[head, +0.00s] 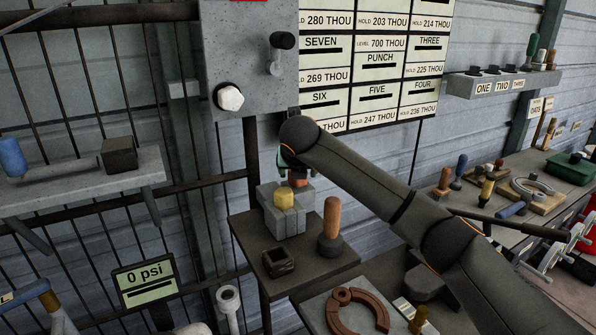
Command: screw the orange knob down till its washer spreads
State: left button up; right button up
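A grey block (287,222) stands on a dark stand, with a yellow knob (284,198) on its near side. Just behind the yellow knob, a small orange part (298,181) shows at the top of the block; it looks like the orange knob. My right gripper (293,172) points down right over it, and the wrist hides most of the fingers. I cannot tell whether the fingers touch or close on the knob. No washer can be made out. My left gripper is not in view.
A wooden-handled tool (332,226) and a small dark hollow block (279,262) stand near the grey block. A grey panel box (235,60) hangs above left. A "0 psi" sign (146,282) stands lower left. My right arm crosses above a horseshoe board (312,315).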

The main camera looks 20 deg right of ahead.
jog(key=v, duration=0.8)
jog(key=shift+p, duration=0.35)
dwell(0.9)
jog(key=shift+d, duration=0.15)
